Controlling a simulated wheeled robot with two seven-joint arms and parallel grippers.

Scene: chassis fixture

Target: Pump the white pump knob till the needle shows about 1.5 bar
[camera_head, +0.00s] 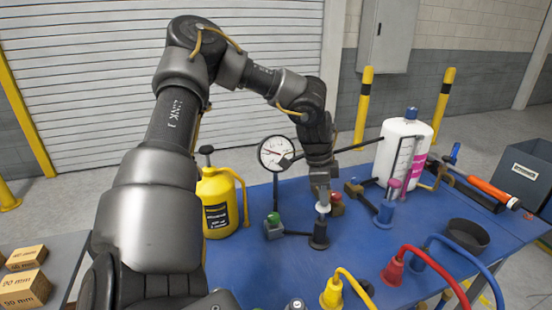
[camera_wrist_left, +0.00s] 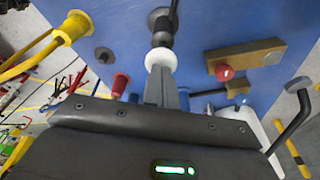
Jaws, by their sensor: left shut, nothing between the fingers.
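The white pump knob (camera_head: 322,207) sits on top of a dark pump body (camera_head: 318,236) on the blue table. It also shows in the left wrist view (camera_wrist_left: 160,58), on its dark stem. My left gripper (camera_head: 322,197) is shut and empty, pointing down. Its fingertips (camera_wrist_left: 160,76) are at the top of the knob, touching it or very close; I cannot tell which. The round white gauge (camera_head: 274,152) stands behind and left of the pump on a thin post. Its needle is too small to read exactly. My right gripper is out of view.
A green knob (camera_head: 273,219) lies left of the pump and a red knob (camera_head: 337,198) behind it. A yellow can (camera_head: 218,205) stands at left and a white bottle (camera_head: 402,140) at back right.

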